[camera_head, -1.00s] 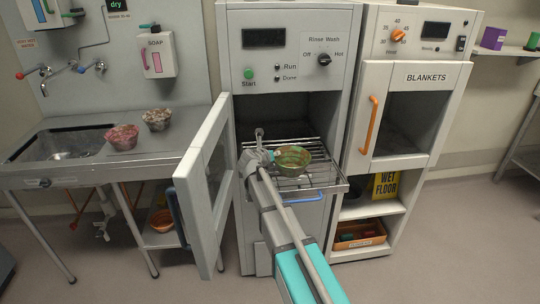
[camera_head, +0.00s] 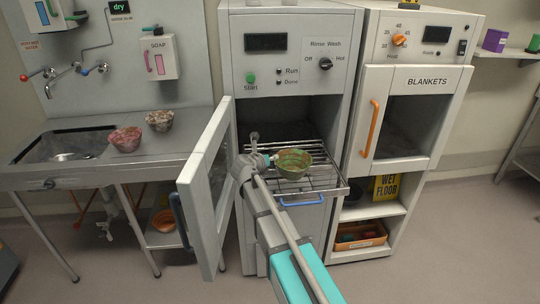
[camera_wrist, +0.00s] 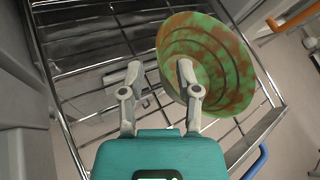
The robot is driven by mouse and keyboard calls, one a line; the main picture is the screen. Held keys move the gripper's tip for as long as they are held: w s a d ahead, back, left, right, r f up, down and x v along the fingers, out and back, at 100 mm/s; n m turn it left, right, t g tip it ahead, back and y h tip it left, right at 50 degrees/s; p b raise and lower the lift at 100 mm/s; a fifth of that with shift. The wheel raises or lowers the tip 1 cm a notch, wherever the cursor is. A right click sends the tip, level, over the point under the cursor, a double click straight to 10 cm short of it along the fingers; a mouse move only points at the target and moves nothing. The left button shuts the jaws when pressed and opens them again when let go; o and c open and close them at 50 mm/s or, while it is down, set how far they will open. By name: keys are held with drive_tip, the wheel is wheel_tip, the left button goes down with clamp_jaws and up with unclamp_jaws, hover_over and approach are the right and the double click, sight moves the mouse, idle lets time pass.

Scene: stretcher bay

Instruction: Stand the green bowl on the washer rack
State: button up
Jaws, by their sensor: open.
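The green bowl (camera_head: 291,162), stained with brown, stands upright on the pulled-out wire washer rack (camera_head: 316,184). In the wrist view the bowl (camera_wrist: 222,62) lies at the right, with its wall beside my right fingertip, and the wire rack (camera_wrist: 92,66) runs under it. My gripper (camera_wrist: 158,72) is open, its two fingers apart with rack wires seen between them. In the head view my gripper (camera_head: 262,158) is at the bowl's left side, over the rack. Whether a finger touches the bowl I cannot tell.
The washer door (camera_head: 205,185) stands open at the left. A pinkish bowl (camera_head: 125,139) and another stained bowl (camera_head: 160,120) stand on the sink counter (camera_head: 95,167). A blanket cabinet (camera_head: 408,115) is at the right. The rack has a blue handle (camera_head: 302,200).

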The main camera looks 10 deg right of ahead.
drive_tip(key=p+v, duration=0.2)
drive_tip(key=v, duration=0.5)
drive_tip(key=shift+s, duration=0.15)
idle(1.3)
